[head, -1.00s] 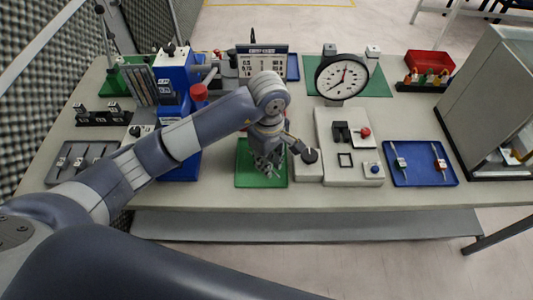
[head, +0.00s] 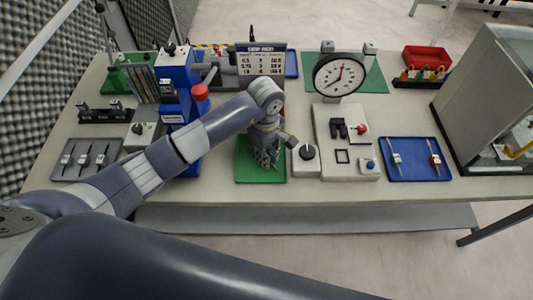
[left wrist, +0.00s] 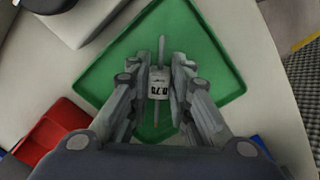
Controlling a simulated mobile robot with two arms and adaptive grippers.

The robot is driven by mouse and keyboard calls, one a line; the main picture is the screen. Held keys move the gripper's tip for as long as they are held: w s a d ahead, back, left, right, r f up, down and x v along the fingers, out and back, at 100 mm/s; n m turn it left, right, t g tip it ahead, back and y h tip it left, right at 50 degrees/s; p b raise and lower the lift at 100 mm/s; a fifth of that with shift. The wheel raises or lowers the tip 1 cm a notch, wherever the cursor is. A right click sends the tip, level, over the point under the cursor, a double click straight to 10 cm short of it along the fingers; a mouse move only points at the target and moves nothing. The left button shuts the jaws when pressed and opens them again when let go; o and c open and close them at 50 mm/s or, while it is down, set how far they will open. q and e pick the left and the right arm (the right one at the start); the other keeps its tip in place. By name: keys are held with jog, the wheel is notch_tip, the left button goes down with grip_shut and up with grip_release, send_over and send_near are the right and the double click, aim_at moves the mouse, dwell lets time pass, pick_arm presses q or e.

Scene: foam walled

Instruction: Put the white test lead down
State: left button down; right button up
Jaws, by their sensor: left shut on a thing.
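The white test lead (left wrist: 159,87) shows in the left wrist view as a small white body with a dark printed label and a thin grey pin at each end. My left gripper (left wrist: 158,76) is shut on it, with one finger on each side. The green tray (left wrist: 112,72) lies right below the lead. I cannot tell whether the lead touches it. In the head view my left gripper (head: 265,160) is over the green tray (head: 246,175), and its fingers hide the lead. My right gripper is out of view.
A white block with a black knob (head: 306,153) stands close to the tray's right. A dial gauge (head: 340,73) is behind it. A blue tray (head: 416,172) with two leads lies farther right. A blue press (head: 177,80) stands left, near my left arm.

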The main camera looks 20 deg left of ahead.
pick_arm(q)
jog(key=c, duration=1.5)
grip_release()
jog(key=shift+f, duration=0.1)
jog(key=shift+o, duration=0.2)
jog(key=shift+r, duration=0.55)
notch_tip(320, 180, up, 11)
jog(key=b, duration=0.3)
jog(key=shift+s, duration=0.1)
